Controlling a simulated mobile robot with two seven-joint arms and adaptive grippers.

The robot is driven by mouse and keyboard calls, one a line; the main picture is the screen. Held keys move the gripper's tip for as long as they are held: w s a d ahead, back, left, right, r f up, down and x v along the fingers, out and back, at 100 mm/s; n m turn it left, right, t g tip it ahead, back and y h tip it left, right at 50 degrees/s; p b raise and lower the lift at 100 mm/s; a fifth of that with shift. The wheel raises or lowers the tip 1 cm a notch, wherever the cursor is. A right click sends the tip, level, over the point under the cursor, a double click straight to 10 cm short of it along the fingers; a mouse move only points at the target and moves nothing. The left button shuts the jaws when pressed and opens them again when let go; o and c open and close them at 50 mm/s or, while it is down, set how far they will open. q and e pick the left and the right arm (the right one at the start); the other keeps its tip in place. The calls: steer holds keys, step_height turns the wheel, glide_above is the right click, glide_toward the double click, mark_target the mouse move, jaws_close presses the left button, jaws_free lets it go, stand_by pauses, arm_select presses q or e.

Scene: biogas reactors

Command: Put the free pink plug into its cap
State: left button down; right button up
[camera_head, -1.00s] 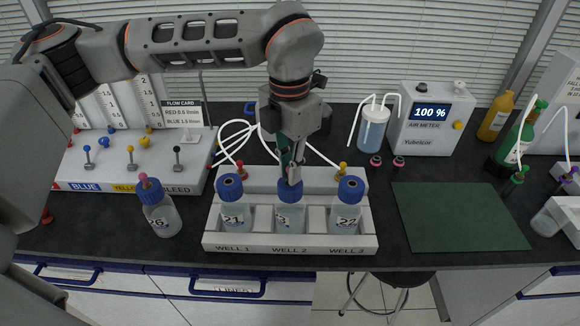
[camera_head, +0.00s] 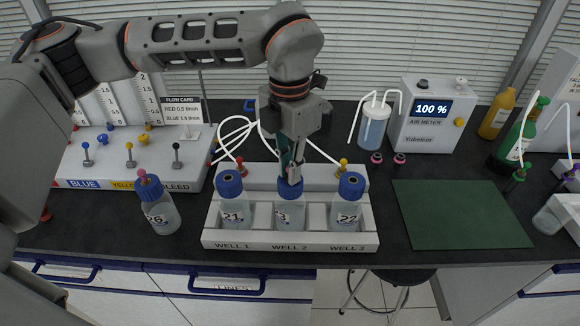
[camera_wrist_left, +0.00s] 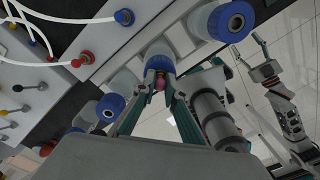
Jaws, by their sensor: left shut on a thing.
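My left gripper (camera_head: 291,180) points down over the middle bottle (camera_head: 288,215), which stands in WELL 2 of the white rack (camera_head: 290,240). In the left wrist view, its fingertips are shut on a small pink plug (camera_wrist_left: 160,84). The plug is at the blue cap (camera_wrist_left: 160,61) of that bottle; I cannot tell whether it is seated in the cap's hole or just above it. In the left wrist view, my right gripper (camera_wrist_left: 246,42) is far off at the right, its fingers apart and empty.
Bottle 21 (camera_head: 232,212) and bottle 22 (camera_head: 347,213) flank the middle one, their blue caps showing open holes. Bottle 26 (camera_head: 158,212), with a pink plug (camera_head: 142,174), stands left of the rack. A green mat (camera_head: 460,214) lies bare at right.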

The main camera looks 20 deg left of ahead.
arm_select(q)
steer(key=c, duration=2)
jaws_free()
step_height(320, 180, up, 12)
steer(key=shift+r, duration=0.1)
